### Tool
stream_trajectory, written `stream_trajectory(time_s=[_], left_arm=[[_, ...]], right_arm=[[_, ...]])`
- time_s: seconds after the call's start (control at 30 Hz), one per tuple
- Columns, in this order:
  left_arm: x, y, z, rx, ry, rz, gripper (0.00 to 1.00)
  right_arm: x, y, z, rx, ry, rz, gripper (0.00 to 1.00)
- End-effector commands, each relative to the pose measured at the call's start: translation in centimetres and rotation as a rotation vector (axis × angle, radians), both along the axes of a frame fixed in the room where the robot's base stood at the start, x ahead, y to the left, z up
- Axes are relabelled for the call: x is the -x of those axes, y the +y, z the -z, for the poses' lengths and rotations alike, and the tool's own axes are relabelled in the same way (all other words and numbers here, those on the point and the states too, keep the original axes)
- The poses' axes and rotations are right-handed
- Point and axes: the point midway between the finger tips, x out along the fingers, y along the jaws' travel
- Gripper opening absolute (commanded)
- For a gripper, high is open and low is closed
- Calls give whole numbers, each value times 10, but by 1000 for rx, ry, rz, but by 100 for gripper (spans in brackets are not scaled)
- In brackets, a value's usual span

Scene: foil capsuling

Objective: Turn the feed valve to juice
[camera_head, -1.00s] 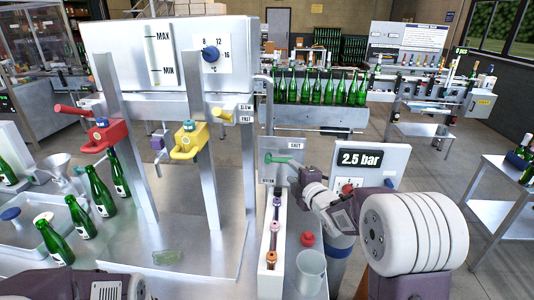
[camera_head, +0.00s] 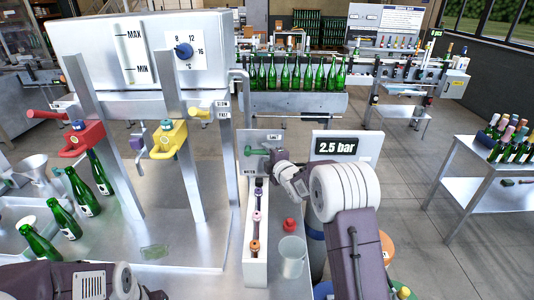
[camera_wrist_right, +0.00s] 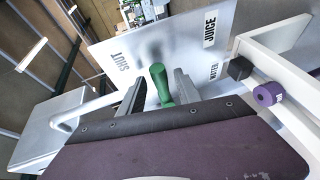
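The feed valve has a green handle (camera_head: 257,151) on a pale plate (camera_head: 247,139) behind the narrow white rack. In the right wrist view the green handle (camera_wrist_right: 161,86) stands out from the plate (camera_wrist_right: 185,45), which carries the labels SHUT, JUICE and WATER. I cannot tell which label the handle points to. My right gripper (camera_head: 273,157) is at the valve. Its two fingers (camera_wrist_right: 158,92) are open on either side of the handle, with gaps visible. My left gripper (camera_head: 150,294) is at the bottom edge, mostly cut off.
The white rack (camera_head: 256,262) holds small coloured bottle pieces, with a clear beaker (camera_head: 291,256) and a red knob (camera_head: 290,224) beside it. The 2.5 bar panel (camera_head: 350,146) stands right of the valve. The filler tank (camera_head: 90,55) and green bottles (camera_head: 62,215) are to the left.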

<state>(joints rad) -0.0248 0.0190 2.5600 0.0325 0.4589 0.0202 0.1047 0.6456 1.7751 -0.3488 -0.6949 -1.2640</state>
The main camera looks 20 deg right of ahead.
Motion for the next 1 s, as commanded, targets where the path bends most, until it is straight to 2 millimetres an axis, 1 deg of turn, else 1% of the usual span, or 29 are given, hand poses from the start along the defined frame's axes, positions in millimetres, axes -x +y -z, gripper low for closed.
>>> stream_trajectory(time_s=[0.07,0.1,0.17,0.2,0.23,1.0], left_arm=[[0,0,0,0,0,0,74],[0,0,0,0,0,0,74],[0,0,0,0,0,0,74],[0,0,0,0,0,0,74],[0,0,0,0,0,0,74],[0,0,0,0,0,0,74]], right_arm=[[0,0,0,0,0,0,40],[0,0,0,0,0,0,37],[0,0,0,0,0,0,20],[0,0,0,0,0,0,9],[0,0,0,0,0,0,1],[1,-1,0,-1,1,1,0]])
